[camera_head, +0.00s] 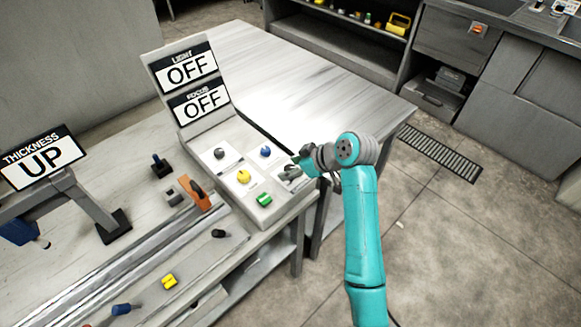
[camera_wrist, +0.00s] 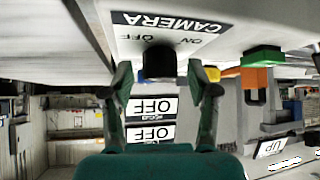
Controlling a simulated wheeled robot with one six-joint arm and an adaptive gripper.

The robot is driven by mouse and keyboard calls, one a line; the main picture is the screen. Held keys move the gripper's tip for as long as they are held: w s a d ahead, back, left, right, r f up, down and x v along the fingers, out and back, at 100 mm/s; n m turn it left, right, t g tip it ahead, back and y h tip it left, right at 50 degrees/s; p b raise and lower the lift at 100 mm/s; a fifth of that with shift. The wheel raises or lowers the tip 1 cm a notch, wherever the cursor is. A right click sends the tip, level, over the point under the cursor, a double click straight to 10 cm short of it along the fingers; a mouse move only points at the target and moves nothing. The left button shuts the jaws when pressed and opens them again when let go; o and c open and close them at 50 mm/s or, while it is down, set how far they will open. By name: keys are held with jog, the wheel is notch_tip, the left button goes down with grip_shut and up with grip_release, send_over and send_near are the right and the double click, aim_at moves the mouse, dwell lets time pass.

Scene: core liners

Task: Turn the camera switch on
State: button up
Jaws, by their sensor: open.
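The camera switch is a black knob (camera_wrist: 159,62) on a white plate marked CAMERA (camera_wrist: 168,22), with ON and OFF printed on it, upside down in the wrist view. The two fingers of my gripper (camera_wrist: 160,84) are open, one on each side of the knob, with gaps visible; I cannot tell their exact depth to it. In the head view my gripper (camera_head: 297,170) is at the right side of the control panel (camera_head: 222,135), largely hiding the camera switch. Which way the knob points is unclear.
The panel also has a black knob (camera_head: 219,153), blue knob (camera_head: 265,151), yellow knob (camera_head: 243,176) and green switch (camera_head: 264,199). Signs read LIGHT OFF (camera_head: 187,69), FOCUS OFF (camera_head: 200,101) and THICKNESS UP (camera_head: 41,157). An orange-handled tool (camera_head: 198,194) lies left of the panel.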

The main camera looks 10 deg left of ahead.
jog(key=shift+w+a+f, duration=0.1)
jog(key=shift+a+f, duration=0.1)
jog(key=shift+f, duration=0.05)
grip_shut()
